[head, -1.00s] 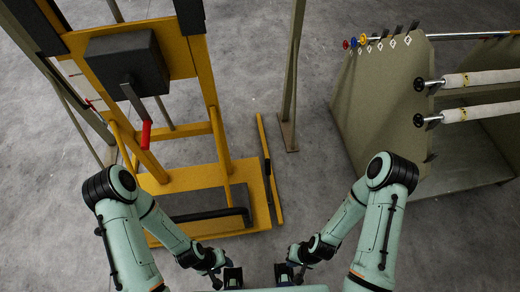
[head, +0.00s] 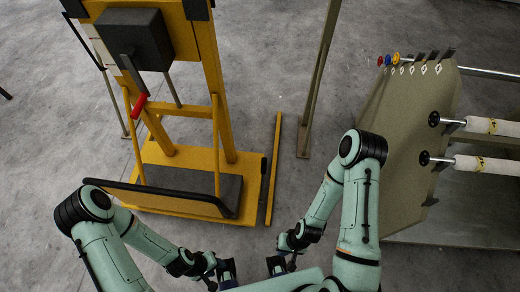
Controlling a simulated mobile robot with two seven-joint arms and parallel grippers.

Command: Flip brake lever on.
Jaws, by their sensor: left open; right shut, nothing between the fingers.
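The brake lever (head: 130,73) is a grey metal arm with a red grip (head: 139,104) at its lower end. It hangs slanting down to the right from the dark grey box (head: 137,38) on the yellow frame (head: 203,65). My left gripper (head: 226,274) is open at the bottom centre, well below and to the right of the lever. My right gripper (head: 277,266) is shut and empty, just right of the left one. Neither gripper touches the lever.
The yellow frame's base holds a dark block (head: 190,185), with a black bar (head: 150,193) across its front. A post (head: 318,80) stands to its right. A grey-green rack (head: 410,150) with white rolls (head: 493,127) is at the right. Bare floor lies between.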

